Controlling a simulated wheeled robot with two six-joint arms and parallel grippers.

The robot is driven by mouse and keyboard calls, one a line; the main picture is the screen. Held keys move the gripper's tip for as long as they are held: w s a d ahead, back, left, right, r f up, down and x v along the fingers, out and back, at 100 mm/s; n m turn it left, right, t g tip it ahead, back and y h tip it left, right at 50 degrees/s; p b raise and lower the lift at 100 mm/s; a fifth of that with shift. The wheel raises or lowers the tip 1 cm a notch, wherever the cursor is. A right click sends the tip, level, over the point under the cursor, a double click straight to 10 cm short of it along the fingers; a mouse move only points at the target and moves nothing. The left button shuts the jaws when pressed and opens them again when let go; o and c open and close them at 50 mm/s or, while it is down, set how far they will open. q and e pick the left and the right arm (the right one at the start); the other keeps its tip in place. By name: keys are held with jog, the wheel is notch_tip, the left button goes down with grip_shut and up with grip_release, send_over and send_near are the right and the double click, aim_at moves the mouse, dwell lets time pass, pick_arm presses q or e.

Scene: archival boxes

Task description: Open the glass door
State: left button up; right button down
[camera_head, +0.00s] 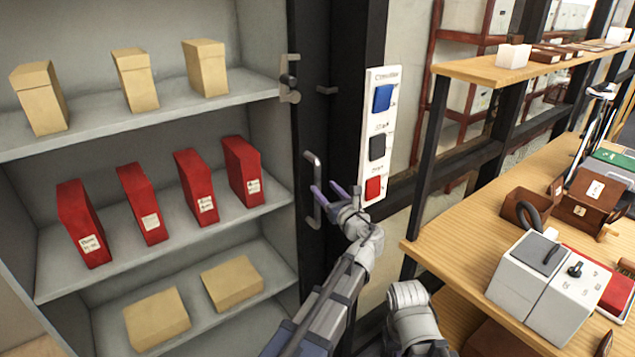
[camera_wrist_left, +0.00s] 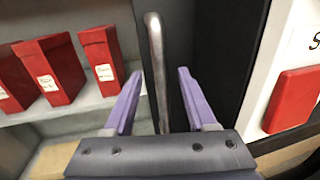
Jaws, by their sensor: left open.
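The glass door's upright metal bar handle (camera_head: 312,190) is on a dark frame at the right side of the shelf cabinet. The glass itself is hard to make out. My left gripper (camera_head: 326,189) is open beside the handle, with its purple fingers pointing toward the frame. In the left wrist view the handle (camera_wrist_left: 157,60) runs upright between the two open fingers. The fingers do not visibly close on it, and I cannot tell how deep it sits between them. My right gripper does not show clearly in either view.
The cabinet holds red boxes (camera_head: 196,187) and tan boxes (camera_head: 134,80) on grey shelves. A white panel (camera_head: 379,130) with blue, black and red buttons is right of the handle. A wooden workbench (camera_head: 440,240) with a white device (camera_head: 545,285) stands at the right.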

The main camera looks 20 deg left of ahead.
aim_at(319, 182)
pick_arm(q)
jog(key=x, duration=0.5)
jog(key=shift+w+a, duration=0.25)
jog(key=shift+w, duration=0.05)
grip_shut()
dwell(1.2)
